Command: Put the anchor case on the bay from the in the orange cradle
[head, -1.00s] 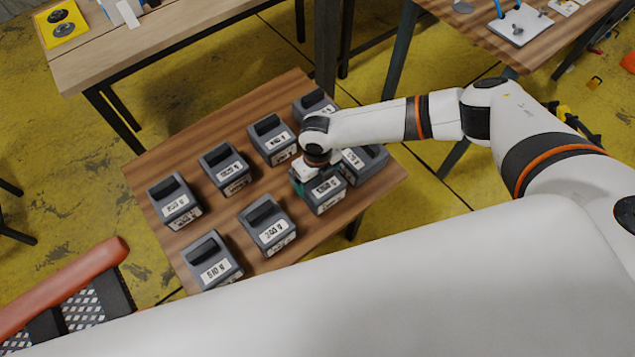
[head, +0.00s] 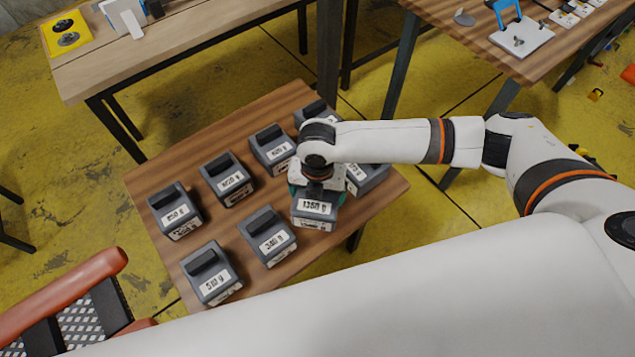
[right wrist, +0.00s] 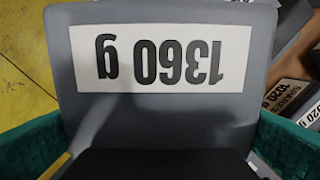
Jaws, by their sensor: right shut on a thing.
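My right gripper (head: 318,187), with teal fingers, is shut on a grey case (head: 316,209) with a white label reading 1360 g. The case also fills the right wrist view (right wrist: 160,110), its label upside down, with a teal finger at each side. It is over the front right part of the wooden table; whether it touches the table I cannot tell. An orange-red padded rail (head: 65,297) with dark mesh panels shows at the lower left; I cannot tell if it is the orange cradle. My left gripper is not in view.
Several similar labelled grey cases stand in two rows on the small table (head: 150,178), close to the held one, including one right beside it (head: 368,180). A wooden bench (head: 180,45) stands behind left, another (head: 480,50) behind right. Yellow floor lies between.

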